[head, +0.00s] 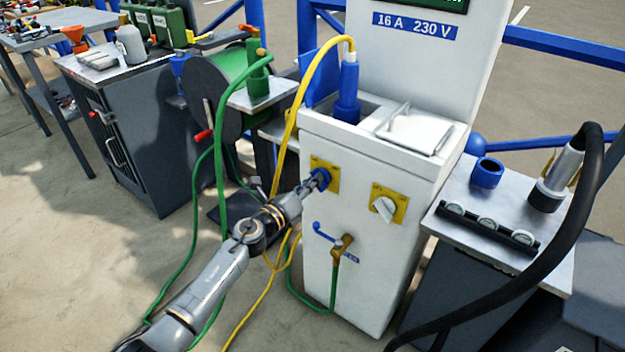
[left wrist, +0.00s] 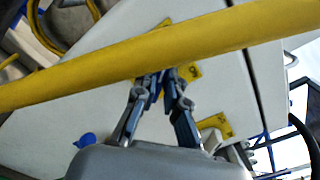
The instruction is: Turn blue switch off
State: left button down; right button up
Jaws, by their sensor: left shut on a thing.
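The blue switch (head: 322,174) sits on a yellow plate (head: 332,168) on the front of the white power pedestal (head: 372,160). My left gripper (head: 316,181) is at the switch, shut on it, and its fingers hide part of the knob. In the left wrist view the left gripper (left wrist: 162,82) has its two fingertips at the yellow plate (left wrist: 189,72), and a yellow cable crosses in front of the tips. The switch's exact angle cannot be told. My right gripper is not in view.
A white switch (head: 384,207) on a second yellow plate is to the right. A blue-handled tap (head: 345,242) is below. The yellow cable (head: 297,100) from a blue plug (head: 348,85) and a green hose (head: 218,130) hang near my left arm. A metal side table (head: 465,205) stands right.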

pick_arm(q)
jog(key=shift+n, duration=0.8)
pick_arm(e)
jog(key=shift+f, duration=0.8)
pick_arm(q)
jog(key=shift+f, duration=0.1)
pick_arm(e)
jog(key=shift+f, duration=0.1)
pick_arm(q)
jog(key=c, duration=1.4)
grip_release()
jog(key=v, duration=1.2)
